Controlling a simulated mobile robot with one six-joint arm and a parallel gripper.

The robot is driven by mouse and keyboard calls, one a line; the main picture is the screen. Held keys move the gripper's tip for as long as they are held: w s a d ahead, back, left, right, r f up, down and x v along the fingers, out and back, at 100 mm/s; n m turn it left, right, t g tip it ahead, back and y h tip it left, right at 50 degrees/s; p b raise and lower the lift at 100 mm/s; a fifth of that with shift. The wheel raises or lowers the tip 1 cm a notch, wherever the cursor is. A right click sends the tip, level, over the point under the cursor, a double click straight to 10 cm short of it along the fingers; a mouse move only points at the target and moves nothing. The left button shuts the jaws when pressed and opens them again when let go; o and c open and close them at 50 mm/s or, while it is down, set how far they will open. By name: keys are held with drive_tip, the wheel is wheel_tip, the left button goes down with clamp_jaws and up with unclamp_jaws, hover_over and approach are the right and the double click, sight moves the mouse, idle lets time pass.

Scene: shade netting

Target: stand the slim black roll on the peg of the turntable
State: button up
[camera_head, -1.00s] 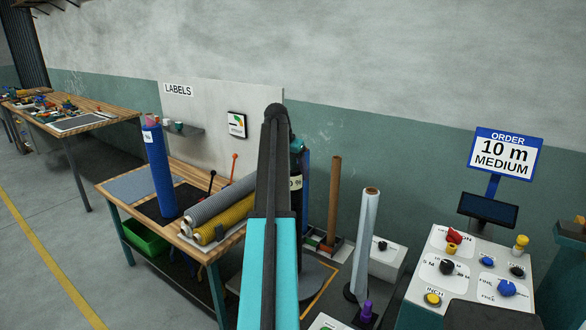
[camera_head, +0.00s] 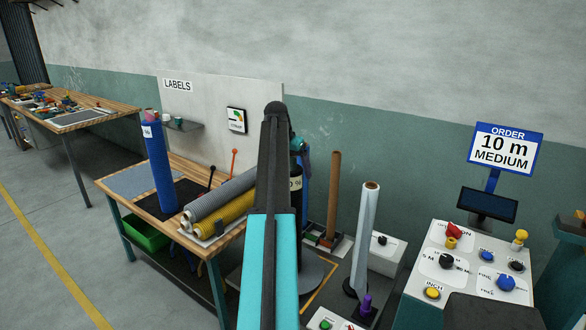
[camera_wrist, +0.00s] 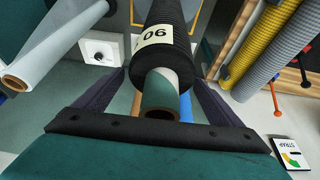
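The slim black roll (camera_head: 297,203) stands upright, partly hidden behind my arm in the head view, with a white label on it. In the wrist view the black roll (camera_wrist: 166,22) has a "90" label, and its core (camera_wrist: 160,90) sticks out toward the camera. My gripper (camera_wrist: 158,78) has one dark finger on each side of the core and the roll's top end, with gaps visible beside the core; it looks open. The grey turntable disc (camera_head: 318,272) is low behind my arm. The peg and the roll's lower end are hidden, so I cannot tell how they meet.
A wooden bench (camera_head: 140,196) on the left holds a blue roll (camera_head: 158,170) and grey and yellow rolls (camera_head: 226,212). Right of the turntable stand a brown tube (camera_head: 334,190), a pale film roll (camera_head: 367,230) and a control console (camera_head: 455,262).

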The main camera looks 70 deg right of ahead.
drive_tip(key=shift+f, duration=0.1)
drive_tip(key=b+v, duration=0.3)
drive_tip(key=v, duration=1.1)
drive_tip(key=shift+b, duration=0.35)
idle(0.3)
